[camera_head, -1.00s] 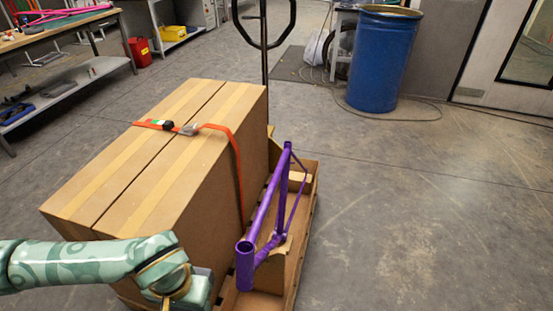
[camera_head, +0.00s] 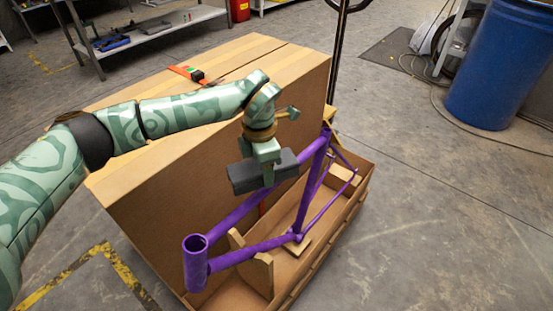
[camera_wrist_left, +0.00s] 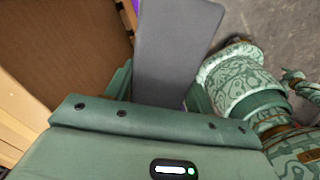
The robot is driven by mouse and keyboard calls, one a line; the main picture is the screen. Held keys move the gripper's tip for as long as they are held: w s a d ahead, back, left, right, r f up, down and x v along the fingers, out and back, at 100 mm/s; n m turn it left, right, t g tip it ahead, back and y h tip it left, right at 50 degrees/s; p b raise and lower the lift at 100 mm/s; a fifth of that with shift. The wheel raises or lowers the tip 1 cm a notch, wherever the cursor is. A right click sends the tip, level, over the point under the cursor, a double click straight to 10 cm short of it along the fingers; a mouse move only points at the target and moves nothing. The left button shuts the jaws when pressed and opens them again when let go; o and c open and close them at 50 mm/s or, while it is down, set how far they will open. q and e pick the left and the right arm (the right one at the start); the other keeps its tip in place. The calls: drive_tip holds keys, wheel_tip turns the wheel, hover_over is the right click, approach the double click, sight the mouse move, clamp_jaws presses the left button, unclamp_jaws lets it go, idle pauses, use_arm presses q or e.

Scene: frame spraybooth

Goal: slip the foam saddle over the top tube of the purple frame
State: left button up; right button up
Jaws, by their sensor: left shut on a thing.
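The purple frame (camera_head: 226,212) stands in a shallow cardboard tray, its head tube at the near left end. My left gripper (camera_head: 267,176) is shut on the dark grey foam saddle (camera_head: 243,180), a long block lying roughly along the top tube. The saddle covers part of that tube in the head view. I cannot tell whether it sits around the tube or hovers just above it. In the left wrist view the saddle (camera_wrist_left: 176,50) sticks out between my fingers, with a sliver of purple at its upper left. My right gripper is not in view.
Large cardboard boxes (camera_head: 150,200) stand close along the left of the frame, under my left arm. The tray's wall (camera_head: 325,245) borders the frame on the right. A dark upright pole rises behind. A blue drum (camera_head: 500,70) stands far right, with open floor between.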

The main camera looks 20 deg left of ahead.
use_arm(q)
drive_tip(key=w+n, duration=0.1)
drive_tip(key=w+n+b, duration=0.1)
drive_tip(key=w+n, duration=0.1)
drive_tip(key=w+d+n, duration=0.1)
drive_tip(key=n, duration=0.1)
drive_tip(key=shift+w+r+b, duration=0.15)
drive_tip(key=shift+r+b, duration=0.2)
drive_tip(key=shift+w+r+n, duration=0.1)
drive_tip(key=shift+r+n, duration=0.05)
drive_tip(key=shift+n, duration=0.35)
drive_tip(key=shift+r, duration=0.1)
drive_tip(key=shift+r+p, duration=0.15)
drive_tip(key=shift+p, duration=0.2)
wheel_tip(320, 180, down, 3)
drive_tip(key=shift+r, duration=0.1)
wheel_tip(320, 180, down, 2)
drive_tip(key=shift+d+f+b, duration=0.1)
drive_tip(key=shift+f+b, duration=0.15)
drive_tip(key=shift+b, duration=0.15)
drive_tip(key=shift+f, duration=0.4)
wheel_tip(320, 180, down, 2)
drive_tip(key=shift+f+b, duration=0.1)
drive_tip(key=shift+b, duration=0.25)
drive_tip(key=shift+f, duration=0.55)
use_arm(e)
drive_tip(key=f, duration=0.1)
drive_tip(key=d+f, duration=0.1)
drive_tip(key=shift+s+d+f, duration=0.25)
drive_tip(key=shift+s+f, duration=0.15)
